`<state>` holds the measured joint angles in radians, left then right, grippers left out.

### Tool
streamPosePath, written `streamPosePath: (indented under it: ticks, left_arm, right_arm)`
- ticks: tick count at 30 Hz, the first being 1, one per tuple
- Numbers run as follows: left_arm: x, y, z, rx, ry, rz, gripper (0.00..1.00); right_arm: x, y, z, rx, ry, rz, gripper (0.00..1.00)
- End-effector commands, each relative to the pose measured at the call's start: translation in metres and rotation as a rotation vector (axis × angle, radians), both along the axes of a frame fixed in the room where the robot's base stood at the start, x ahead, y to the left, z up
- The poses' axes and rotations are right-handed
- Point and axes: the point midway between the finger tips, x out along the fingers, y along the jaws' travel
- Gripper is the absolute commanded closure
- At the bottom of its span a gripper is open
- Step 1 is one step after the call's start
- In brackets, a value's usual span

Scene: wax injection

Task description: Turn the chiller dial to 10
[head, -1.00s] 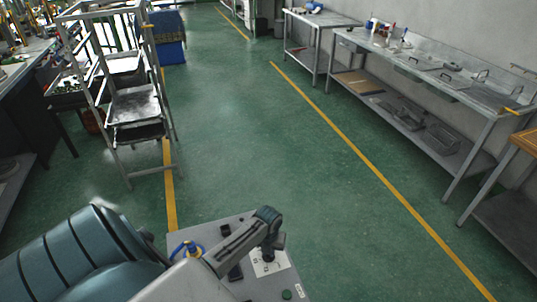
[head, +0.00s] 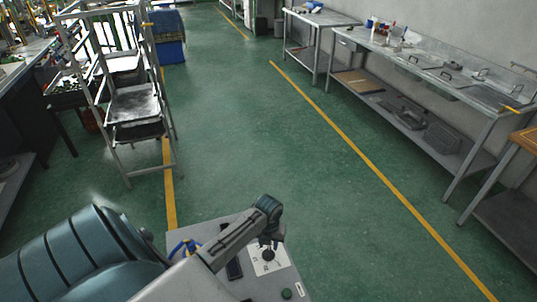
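The chiller's grey top panel (head: 262,290) is at the bottom centre of the head view. A white plate with dark marks (head: 281,262) lies on it, and a small dark round dial (head: 268,255) shows on the plate. The dial's setting is too small to read. My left arm reaches in from the lower left, and its wrist bends down over the plate. My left gripper (head: 271,242) points down right at the dial, partly hidden by the wrist. I cannot tell its opening or whether it touches the dial. My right gripper is out of view.
A green button (head: 287,293) and a dark rectangular part (head: 234,268) sit on the panel, with a blue and yellow fitting (head: 186,247) at its left. A metal rack (head: 135,105) stands beyond. Green floor ahead is clear.

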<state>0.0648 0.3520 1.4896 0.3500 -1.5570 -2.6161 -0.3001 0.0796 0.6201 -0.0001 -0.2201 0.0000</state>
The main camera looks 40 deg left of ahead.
Motion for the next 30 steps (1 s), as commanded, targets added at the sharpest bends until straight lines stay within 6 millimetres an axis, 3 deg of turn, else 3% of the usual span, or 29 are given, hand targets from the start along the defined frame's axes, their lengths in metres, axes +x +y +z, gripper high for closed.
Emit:
streamPosePath:
  ticks: [6,12,30]
  left_arm:
    - [0.001,0.001,0.041,0.002,-0.006,-0.002,0.65]
    - [0.001,0.001,0.065,0.001,-0.004,-0.001,0.65]
    - [0.0,0.0,0.071,0.002,-0.003,0.0,0.65]
  right_arm:
    - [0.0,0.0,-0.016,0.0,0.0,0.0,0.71]
    - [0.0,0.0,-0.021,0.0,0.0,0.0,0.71]
    - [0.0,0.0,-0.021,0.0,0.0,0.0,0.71]
